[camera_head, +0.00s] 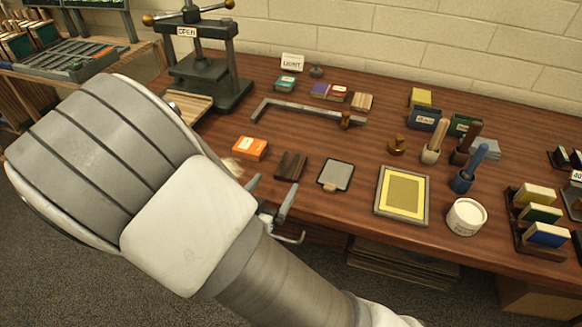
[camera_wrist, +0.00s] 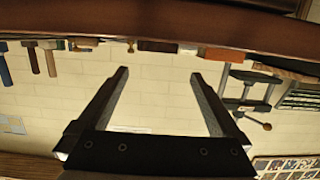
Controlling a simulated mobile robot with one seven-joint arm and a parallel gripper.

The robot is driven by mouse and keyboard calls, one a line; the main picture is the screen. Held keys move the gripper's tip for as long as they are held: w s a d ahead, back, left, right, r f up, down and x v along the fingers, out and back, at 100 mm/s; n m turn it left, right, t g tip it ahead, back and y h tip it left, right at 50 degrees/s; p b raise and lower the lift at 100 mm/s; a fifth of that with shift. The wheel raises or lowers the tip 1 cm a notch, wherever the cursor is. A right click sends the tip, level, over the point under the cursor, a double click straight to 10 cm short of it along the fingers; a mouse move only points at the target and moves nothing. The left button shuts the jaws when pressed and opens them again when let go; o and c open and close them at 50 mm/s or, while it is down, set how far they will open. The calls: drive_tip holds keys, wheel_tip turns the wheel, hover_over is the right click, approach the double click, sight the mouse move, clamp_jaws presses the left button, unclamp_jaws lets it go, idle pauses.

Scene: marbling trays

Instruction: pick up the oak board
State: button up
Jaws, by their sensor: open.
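A small dark brown wooden board (camera_head: 290,166) lies flat near the front of the table, just beyond my gripper. A lighter wooden piece (camera_head: 361,101) lies farther back beside the coloured blocks. No label shows which piece is oak. My gripper (camera_head: 270,192) is at the table's front edge, left of centre, short of the dark board. In the wrist view my gripper (camera_wrist: 159,75) has its fingers wide apart with nothing between them. That view looks upside down, toward the wall, and I cannot clearly pick out the dark board there.
An orange box (camera_head: 250,148) is left of the dark board, and a grey-topped plate (camera_head: 336,175) is right of it. A framed yellow tray (camera_head: 402,194) and a white tub (camera_head: 466,217) stand farther right. A metal angle bar (camera_head: 300,110) and a press (camera_head: 208,68) are behind.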

sight(291, 164)
drive_tip(key=x, duration=0.4)
drive_tip(key=shift+w+d+f, duration=0.1)
drive_tip(key=shift+w+d, duration=0.05)
drive_tip(key=shift+w, duration=0.05)
drive_tip(key=x, duration=0.2)
drive_tip(key=b+x, duration=0.1)
drive_tip(key=x, duration=0.1)
drive_tip(key=shift+s+d+f, duration=0.1)
drive_tip(key=shift+d+f, duration=0.1)
drive_tip(key=shift+f, duration=0.15)
drive_tip(key=shift+w+d+f, duration=0.1)
drive_tip(key=shift+w+d, duration=0.05)
drive_tip(key=shift+w, duration=0.35)
drive_tip(key=c, duration=1.3)
drive_tip(key=shift+o, duration=0.2)
